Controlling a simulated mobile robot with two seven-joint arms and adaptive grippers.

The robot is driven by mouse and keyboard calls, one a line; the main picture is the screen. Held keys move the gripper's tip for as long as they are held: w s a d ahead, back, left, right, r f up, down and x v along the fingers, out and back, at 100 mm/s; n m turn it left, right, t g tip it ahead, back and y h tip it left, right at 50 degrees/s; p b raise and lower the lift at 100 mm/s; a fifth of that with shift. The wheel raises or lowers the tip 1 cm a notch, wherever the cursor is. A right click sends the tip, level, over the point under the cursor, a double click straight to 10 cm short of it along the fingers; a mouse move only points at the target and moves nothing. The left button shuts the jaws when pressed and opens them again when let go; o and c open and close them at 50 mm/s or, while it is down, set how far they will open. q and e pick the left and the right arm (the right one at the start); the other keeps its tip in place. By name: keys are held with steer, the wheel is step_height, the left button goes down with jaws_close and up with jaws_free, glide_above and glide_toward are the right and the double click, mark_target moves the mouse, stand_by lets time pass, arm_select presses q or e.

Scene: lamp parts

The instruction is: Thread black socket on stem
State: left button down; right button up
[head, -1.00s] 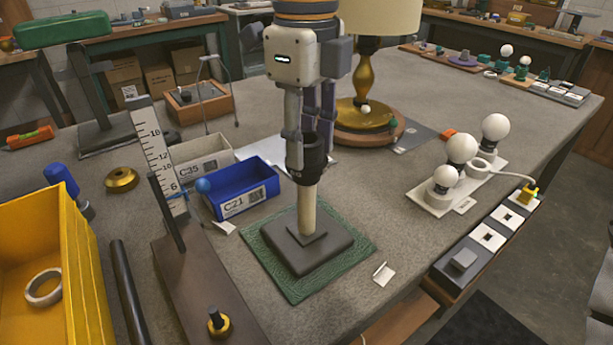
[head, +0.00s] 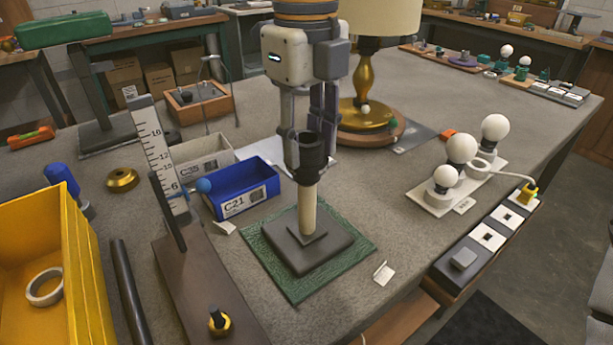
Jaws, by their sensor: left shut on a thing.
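The black socket (head: 309,157) sits upright at the top of the pale stem (head: 307,208). The stem rises from a dark square base (head: 306,241) on a green mat (head: 270,262). My left gripper (head: 308,150) comes down from above with its fingers pointing down, shut on the socket. One finger shows at the socket's left side; the other is partly hidden behind it. The thread between socket and stem is hidden, so I cannot tell how far it is engaged. My right gripper is not in view.
A blue bin (head: 240,190) and a grey bin (head: 202,158) stand left of the mat. A brass lamp (head: 365,85) stands behind. White bulbs on a plate (head: 425,199) are at right. A yellow bin (head: 82,270) is at the front left.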

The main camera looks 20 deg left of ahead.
arm_select(q)
steer(key=m, duration=0.2)
steer(key=f+m, duration=0.1)
steer(key=m, duration=0.1)
steer(key=shift+s, duration=0.1)
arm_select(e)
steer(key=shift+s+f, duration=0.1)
arm_select(q)
steer(key=shift+m, duration=0.5)
steer(key=m, duration=0.6)
steer(key=shift+f, duration=0.1)
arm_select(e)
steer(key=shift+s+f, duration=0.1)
arm_select(q)
steer(key=m, duration=0.3)
steer(key=shift+f, duration=0.1)
steer(key=m, duration=0.3)
steer(key=shift+m, duration=0.4)
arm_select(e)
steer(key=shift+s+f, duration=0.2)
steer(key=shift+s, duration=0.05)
